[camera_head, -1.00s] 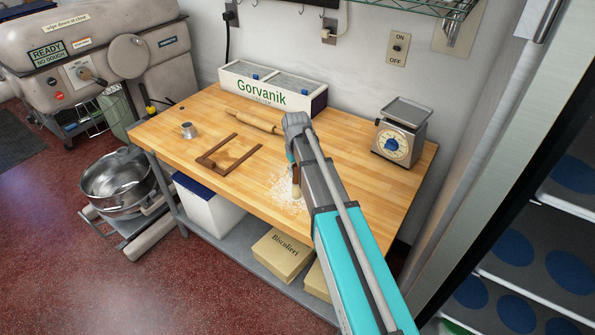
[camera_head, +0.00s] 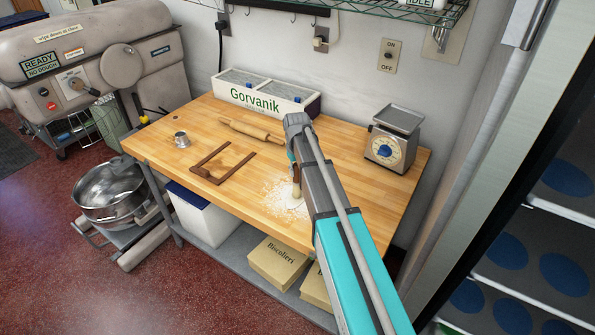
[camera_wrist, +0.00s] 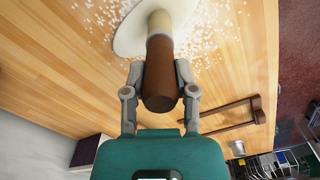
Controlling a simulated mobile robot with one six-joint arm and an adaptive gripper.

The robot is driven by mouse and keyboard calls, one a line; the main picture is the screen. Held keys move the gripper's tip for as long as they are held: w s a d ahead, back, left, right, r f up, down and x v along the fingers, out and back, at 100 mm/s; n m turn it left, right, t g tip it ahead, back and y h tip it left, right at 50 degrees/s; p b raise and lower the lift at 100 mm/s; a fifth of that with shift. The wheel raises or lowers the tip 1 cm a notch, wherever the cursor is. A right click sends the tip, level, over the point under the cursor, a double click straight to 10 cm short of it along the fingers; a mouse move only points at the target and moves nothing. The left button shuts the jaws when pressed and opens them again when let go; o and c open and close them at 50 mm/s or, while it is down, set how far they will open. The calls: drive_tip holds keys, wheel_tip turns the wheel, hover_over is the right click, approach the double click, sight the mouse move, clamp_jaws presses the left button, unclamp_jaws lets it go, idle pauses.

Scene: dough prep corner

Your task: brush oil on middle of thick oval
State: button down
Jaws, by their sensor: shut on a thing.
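My gripper (camera_wrist: 160,74) is shut on a brush with a brown handle (camera_wrist: 160,88), seen in the wrist view. The brush's pale end (camera_wrist: 160,22) points away from the camera and lies over a pale, flat oval dough piece (camera_wrist: 126,40). Whether its tip touches the dough cannot be told. In the head view the brush handle (camera_head: 296,186) stands roughly upright beside my arm, above a floury patch. My arm hides most of the gripper and part of the dough there. No oil can be made out on the dough.
Loose flour (camera_head: 274,203) surrounds the dough on the wooden table (camera_head: 235,195). A brown three-sided frame (camera_head: 226,178), a small metal cup (camera_head: 181,139) and a rolling pin (camera_head: 250,130) lie left. A scale (camera_head: 393,140) stands right; a Gorvanik box (camera_head: 262,98) stands behind.

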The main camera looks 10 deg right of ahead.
drive_tip(key=shift+f, duration=0.1)
drive_tip(key=shift+s, duration=0.1)
idle(0.3)
drive_tip(key=shift+s+a, duration=1.6)
drive_tip(key=shift+s, duration=0.25)
drive_tip(key=shift+w+d, duration=0.8)
drive_tip(key=shift+w, duration=0.2)
drive_tip(key=shift+r, duration=0.25)
